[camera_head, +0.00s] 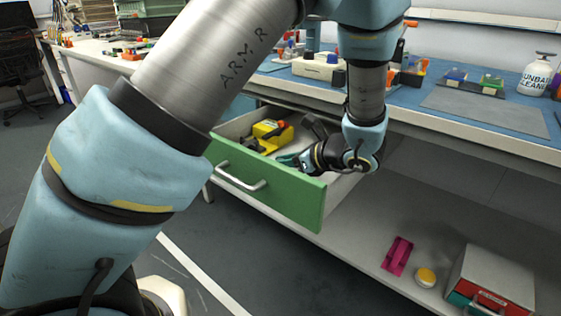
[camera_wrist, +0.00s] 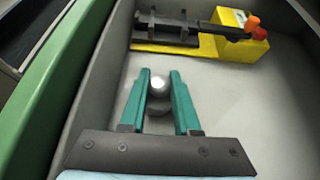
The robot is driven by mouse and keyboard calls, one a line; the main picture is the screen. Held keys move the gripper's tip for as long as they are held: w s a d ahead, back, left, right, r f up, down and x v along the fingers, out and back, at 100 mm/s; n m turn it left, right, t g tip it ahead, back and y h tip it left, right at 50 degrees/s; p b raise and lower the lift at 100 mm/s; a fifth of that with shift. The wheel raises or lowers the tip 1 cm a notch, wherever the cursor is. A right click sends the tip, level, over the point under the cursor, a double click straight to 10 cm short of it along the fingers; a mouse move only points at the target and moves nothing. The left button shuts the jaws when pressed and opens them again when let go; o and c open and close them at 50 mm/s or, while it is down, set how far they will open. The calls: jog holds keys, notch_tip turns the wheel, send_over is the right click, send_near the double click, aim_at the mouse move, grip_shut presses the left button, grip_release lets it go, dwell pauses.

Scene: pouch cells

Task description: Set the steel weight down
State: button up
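The steel weight (camera_wrist: 158,88) is a small, shiny, round-topped piece between the teal fingers of my gripper (camera_wrist: 160,76) in the wrist view. In the head view my gripper (camera_head: 289,161) reaches into the green-fronted drawer (camera_head: 270,188), and the weight cannot be made out there.
A yellow device with a dark clamp and orange knob (camera_wrist: 232,20) lies at the drawer's far side. Bare floor is to the right of my fingers. The drawer's side wall (camera_wrist: 95,75) is close on the left. The blue-topped bench (camera_head: 410,95) stands behind.

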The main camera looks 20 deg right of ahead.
jog(key=o, duration=0.4)
jog(key=shift+r, duration=0.1)
jog(key=p+v, duration=0.2)
jog(key=v, duration=1)
jog(key=shift+r, duration=0.1)
